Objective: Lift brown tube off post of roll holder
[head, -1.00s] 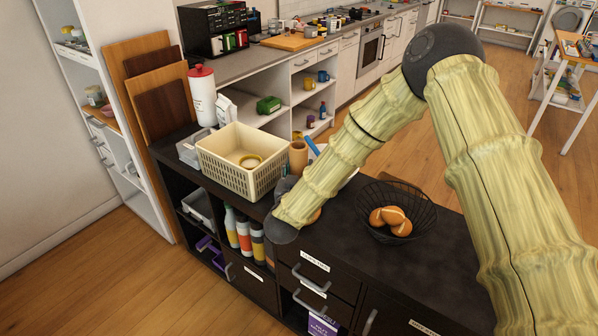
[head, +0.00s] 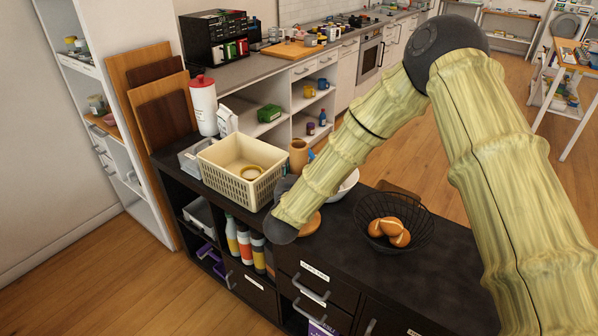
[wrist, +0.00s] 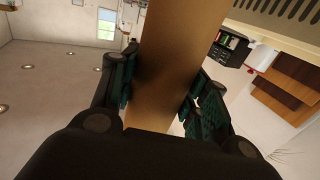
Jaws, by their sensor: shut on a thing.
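The brown tube (wrist: 165,60) stands between the two fingers of my gripper (wrist: 160,100) in the wrist view, and the gripper is shut on it. The tube runs out of the top of that picture. In the head view a short upright tan-brown tube (head: 298,154) shows beside the right end of the cream basket; it seems to be the same one. Its lower end is hidden, and my fingers are hidden behind my arm. I cannot make out the roll holder or its post, so I cannot tell whether the tube is clear of it.
The cream basket (head: 240,183) stands close to the left of my wrist on the dark counter (head: 370,275). A white bowl (head: 347,184) is partly hidden behind my arm. A black wire bowl (head: 427,229) with bread rolls stands to the right.

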